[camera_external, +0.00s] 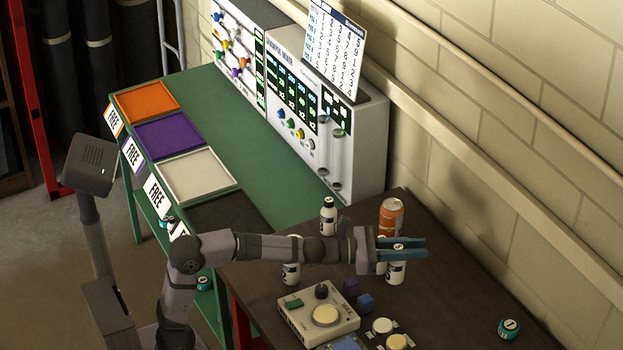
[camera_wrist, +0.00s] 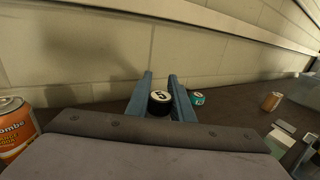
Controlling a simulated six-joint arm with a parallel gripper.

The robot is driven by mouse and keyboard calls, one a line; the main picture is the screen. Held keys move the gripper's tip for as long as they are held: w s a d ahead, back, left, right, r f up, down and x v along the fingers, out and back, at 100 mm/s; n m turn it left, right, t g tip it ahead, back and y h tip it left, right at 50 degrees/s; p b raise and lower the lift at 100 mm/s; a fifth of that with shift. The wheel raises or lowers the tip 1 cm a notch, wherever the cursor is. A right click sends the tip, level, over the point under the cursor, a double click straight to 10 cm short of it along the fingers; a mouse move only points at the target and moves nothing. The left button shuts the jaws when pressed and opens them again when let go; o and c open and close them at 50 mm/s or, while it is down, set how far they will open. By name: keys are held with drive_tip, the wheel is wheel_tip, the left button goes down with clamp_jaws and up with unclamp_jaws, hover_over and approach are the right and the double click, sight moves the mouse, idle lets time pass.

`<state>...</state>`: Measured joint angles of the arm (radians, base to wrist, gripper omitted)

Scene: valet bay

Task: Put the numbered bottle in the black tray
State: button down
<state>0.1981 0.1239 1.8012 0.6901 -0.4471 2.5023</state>
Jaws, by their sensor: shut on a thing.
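My gripper (camera_external: 402,249) is shut on a white bottle (camera_external: 396,272) with a black cap. Its blue fingers stand on either side of the bottle near its top. In the wrist view the cap (camera_wrist: 160,97) sits between the fingers (camera_wrist: 160,92) and bears a dark number that looks like 5. I cannot tell whether the bottle touches the brown table. The black tray (camera_external: 232,212) lies at the near end of the green bench, partly hidden by my arm. Another white bottle (camera_external: 328,217) stands behind my arm, and one more (camera_external: 291,274) is partly covered by it.
An orange can (camera_external: 391,218) stands just behind my gripper. A scale-like device (camera_external: 318,315) and small purple and blue blocks (camera_external: 365,303) lie in front. A teal can (camera_external: 509,328) is at the right. White, purple and orange trays (camera_external: 194,176) line the bench.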

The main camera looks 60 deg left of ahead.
drive_tip(key=shift+r+p, duration=0.45)
drive_tip(key=shift+r, duration=1.6)
